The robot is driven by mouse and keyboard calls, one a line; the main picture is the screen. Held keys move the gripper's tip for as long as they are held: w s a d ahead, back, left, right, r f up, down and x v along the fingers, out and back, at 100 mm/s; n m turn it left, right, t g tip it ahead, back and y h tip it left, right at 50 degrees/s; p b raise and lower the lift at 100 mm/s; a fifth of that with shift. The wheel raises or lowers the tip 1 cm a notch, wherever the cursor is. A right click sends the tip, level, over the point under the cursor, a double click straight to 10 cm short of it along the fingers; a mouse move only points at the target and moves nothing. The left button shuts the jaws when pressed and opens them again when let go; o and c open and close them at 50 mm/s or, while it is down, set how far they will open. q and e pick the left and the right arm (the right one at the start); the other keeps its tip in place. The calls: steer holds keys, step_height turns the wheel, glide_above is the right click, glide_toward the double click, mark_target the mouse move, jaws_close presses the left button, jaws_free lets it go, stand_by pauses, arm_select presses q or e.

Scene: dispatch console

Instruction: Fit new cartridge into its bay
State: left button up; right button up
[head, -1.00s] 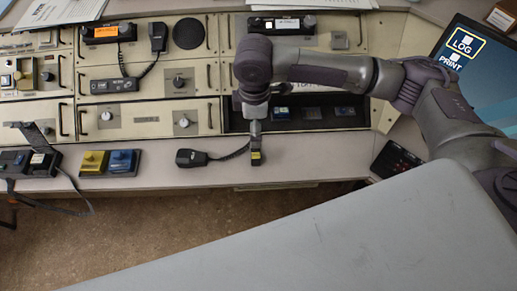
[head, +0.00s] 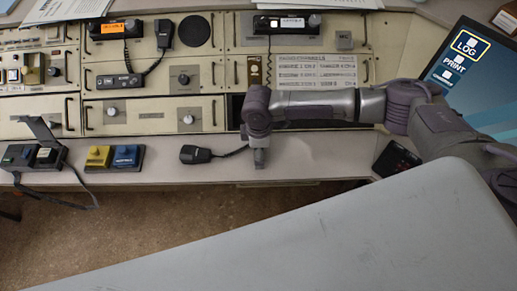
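My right gripper (head: 260,158) points down over the desk's front strip, just right of a black hand microphone (head: 195,154). Its fingertips are small and I cannot tell whether they are open or shut; nothing shows clearly between them. A dark bay opening (head: 235,112) in the lower right of the console is mostly hidden behind my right arm, so its contents are not visible. I cannot make out the new cartridge for certain. A yellow block (head: 98,157) and a blue block (head: 126,157) stand on the desk at left, away from the gripper. My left gripper is not in view.
A black unit with a raised lid (head: 42,130) stands at the left of the desk, its strap hanging over the edge. Cream console panels (head: 150,115) with knobs and handles fill the back. A screen (head: 475,75) stands at right. A grey surface (head: 320,240) crosses the foreground.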

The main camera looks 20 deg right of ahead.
steer(key=shift+f, duration=0.15)
steer(key=shift+c, duration=0.2)
steer(key=c, duration=1.3)
steer(key=shift+r, duration=0.75)
step_height(320, 180, up, 3)
steer(key=shift+f+b, duration=0.1)
steer(key=shift+b, duration=0.2)
steer(key=s+d+r, duration=0.7)
steer(key=s+d, duration=0.1)
steer(key=shift+a+r+m, duration=0.4)
steer(key=shift+r+m, duration=1.15)
steer(key=shift+m, duration=0.9)
steer(key=shift+a+r+m, duration=0.35)
steer(key=shift+r+m, duration=1.2)
steer(key=shift+m, duration=0.95)
steer(key=shift+a+r+m, duration=0.4)
steer(key=shift+r+m, duration=1.15)
steer(key=shift+m, duration=0.9)
